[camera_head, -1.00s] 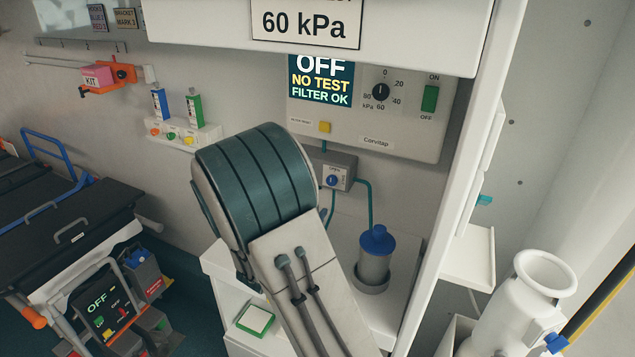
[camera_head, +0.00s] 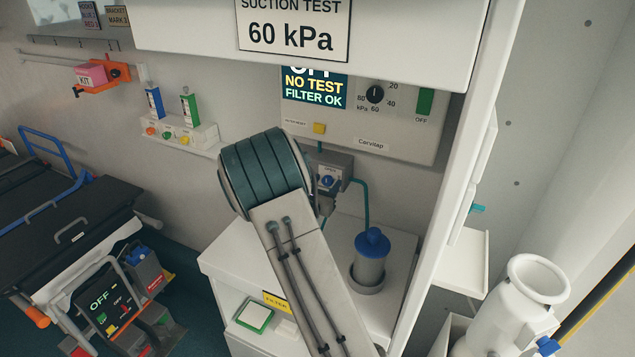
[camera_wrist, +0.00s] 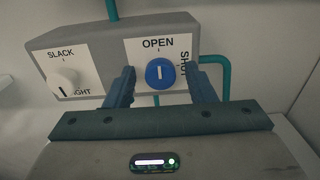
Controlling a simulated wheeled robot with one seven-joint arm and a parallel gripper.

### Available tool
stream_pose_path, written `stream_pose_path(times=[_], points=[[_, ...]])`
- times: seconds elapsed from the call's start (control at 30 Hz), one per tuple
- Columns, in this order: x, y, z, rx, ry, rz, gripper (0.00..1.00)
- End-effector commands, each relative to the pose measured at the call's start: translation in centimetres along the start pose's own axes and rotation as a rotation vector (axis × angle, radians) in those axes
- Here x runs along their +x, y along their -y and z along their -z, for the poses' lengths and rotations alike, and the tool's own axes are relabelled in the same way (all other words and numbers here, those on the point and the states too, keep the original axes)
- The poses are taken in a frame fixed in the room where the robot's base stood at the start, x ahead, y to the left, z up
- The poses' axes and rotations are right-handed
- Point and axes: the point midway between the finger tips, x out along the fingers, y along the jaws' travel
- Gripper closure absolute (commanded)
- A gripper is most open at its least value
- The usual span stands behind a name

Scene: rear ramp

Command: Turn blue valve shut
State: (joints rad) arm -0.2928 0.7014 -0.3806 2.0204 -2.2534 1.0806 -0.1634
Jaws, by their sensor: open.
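The blue valve (camera_wrist: 160,73) is a round blue knob with a white line on the front of a grey box. The line stands upright, towards the OPEN label above it; SHUT is printed to its right. My gripper (camera_wrist: 161,69) is open, with one finger on each side of the knob. Gaps show between the fingers and the knob, and how deep the fingertips reach is hard to tell. In the head view the blue valve (camera_head: 328,183) shows small beside my arm, which hides most of my gripper.
A white SLACK knob (camera_wrist: 64,83) sits left on the same box. Teal hoses (camera_head: 365,200) run from the box, near a blue-capped canister (camera_head: 371,262) on the white counter (camera_head: 233,262). The suction panel (camera_head: 370,145) is above, and a white cabinet edge (camera_head: 462,190) stands right.

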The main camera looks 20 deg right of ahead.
Motion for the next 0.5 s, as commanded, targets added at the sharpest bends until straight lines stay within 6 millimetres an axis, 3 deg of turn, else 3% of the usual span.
stream_pose_path(times=[0.27, 0.4, 0.43, 0.5], points=[[-1.7, -0.4, -0.8, -0.002, 0.018, -0.002, 0.50], [-2.1, -0.5, -1.0, -0.003, 0.020, -0.004, 0.89], [-2.2, -0.5, -1.0, -0.003, 0.021, -0.004, 0.94], [-2.3, -0.6, -1.0, -0.003, 0.021, -0.005, 0.94]])
